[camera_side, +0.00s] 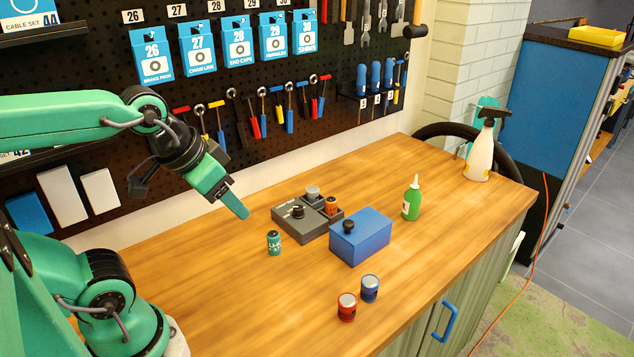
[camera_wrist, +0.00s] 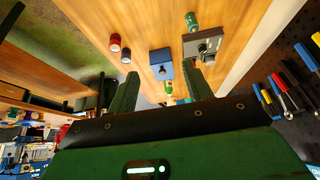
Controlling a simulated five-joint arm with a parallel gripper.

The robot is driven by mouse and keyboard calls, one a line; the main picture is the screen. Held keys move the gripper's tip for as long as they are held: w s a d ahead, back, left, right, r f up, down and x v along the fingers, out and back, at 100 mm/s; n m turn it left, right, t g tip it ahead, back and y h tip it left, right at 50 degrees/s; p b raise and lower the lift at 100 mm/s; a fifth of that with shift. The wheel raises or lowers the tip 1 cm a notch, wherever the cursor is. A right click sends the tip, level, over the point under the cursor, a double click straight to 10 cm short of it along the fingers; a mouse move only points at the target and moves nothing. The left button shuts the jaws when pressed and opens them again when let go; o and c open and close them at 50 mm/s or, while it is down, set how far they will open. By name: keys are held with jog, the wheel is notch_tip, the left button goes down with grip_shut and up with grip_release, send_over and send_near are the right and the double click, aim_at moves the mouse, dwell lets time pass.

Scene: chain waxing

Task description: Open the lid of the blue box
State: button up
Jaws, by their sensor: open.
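The blue box (camera_side: 362,241) stands on the wooden bench with its top covered by a flat blue lid. A black knob (camera_side: 348,226) sticks up from the lid. In the wrist view the blue box (camera_wrist: 157,56) shows beyond the fingers, roughly between them. My gripper (camera_side: 240,212) is in the air to the left of the box, above the bench, apart from everything. In the wrist view my gripper (camera_wrist: 163,78) has its two green fingers spread with nothing held between them.
A grey tray (camera_side: 290,226) with small knobs and jars sits just behind-left of the box. A teal jar (camera_side: 274,243) stands left, red (camera_side: 346,307) and blue (camera_side: 370,289) jars in front, a green bottle (camera_side: 412,199) and spray bottle (camera_side: 480,156) right. Bench front-left is clear.

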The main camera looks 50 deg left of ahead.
jog(key=shift+w+r, duration=0.1)
jog(key=m+g, duration=0.6)
jog(key=m, duration=0.3)
send_over(349, 222)
notch_tip(349, 222, down, 8)
jog(key=shift+f, duration=0.2)
jog(key=shift+f, duration=0.1)
jog(key=shift+f, duration=3.8)
jog(key=shift+c, duration=0.2)
